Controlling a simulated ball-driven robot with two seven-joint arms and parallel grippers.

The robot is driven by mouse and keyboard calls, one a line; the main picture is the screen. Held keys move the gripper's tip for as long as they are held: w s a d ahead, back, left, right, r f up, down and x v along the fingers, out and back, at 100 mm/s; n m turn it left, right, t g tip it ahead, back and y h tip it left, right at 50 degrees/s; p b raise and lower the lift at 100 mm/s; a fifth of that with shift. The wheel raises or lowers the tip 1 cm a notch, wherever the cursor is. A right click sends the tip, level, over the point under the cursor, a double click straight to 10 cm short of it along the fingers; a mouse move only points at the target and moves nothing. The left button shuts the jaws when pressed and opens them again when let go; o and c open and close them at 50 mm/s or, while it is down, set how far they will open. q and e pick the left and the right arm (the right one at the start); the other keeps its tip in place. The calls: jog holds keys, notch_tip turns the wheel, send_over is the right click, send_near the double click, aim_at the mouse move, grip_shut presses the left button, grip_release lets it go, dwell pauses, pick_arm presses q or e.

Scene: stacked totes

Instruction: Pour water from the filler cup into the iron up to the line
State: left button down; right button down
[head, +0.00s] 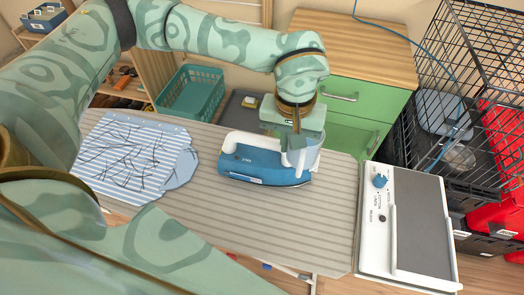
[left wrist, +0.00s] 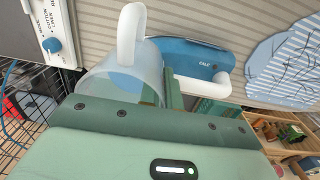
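The blue iron (head: 265,168) with a white handle rests on the striped board, and part of it shows in the left wrist view (left wrist: 192,57). The translucent filler cup (head: 313,150) with a white loop handle is at the iron's right end. It appears large in the left wrist view (left wrist: 112,85), with a bluish tint inside; the water level is unclear. My left gripper (head: 297,142) reaches down from above. Its green fingers (left wrist: 174,90) look closed on the cup's wall. The fill line is not readable. My right gripper is not in view.
The striped board (head: 240,225) has free room in front of the iron. A folded striped cloth (head: 130,155) lies at left, a white control panel with a blue knob (head: 381,181) at right. Behind are a teal basket (head: 190,95), green drawers (head: 345,95) and a wire cage (head: 430,50).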

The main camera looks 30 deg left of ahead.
pick_arm(q)
jog(key=shift+w, duration=0.1)
jog(key=shift+r, duration=0.25)
notch_tip(320, 180, up, 4)
jog(key=p, duration=0.3)
jog(key=shift+f, duration=0.3)
jog(key=shift+s+d+m, duration=0.1)
jog(key=shift+s+m, duration=0.1)
jog(key=shift+m, duration=0.3)
jog(key=s+a+r+m, duration=0.1)
jog(key=s+a+m, duration=0.1)
jog(key=s+a, duration=0.2)
jog(key=shift+s+a, duration=0.15)
jog(key=shift+a, duration=0.7)
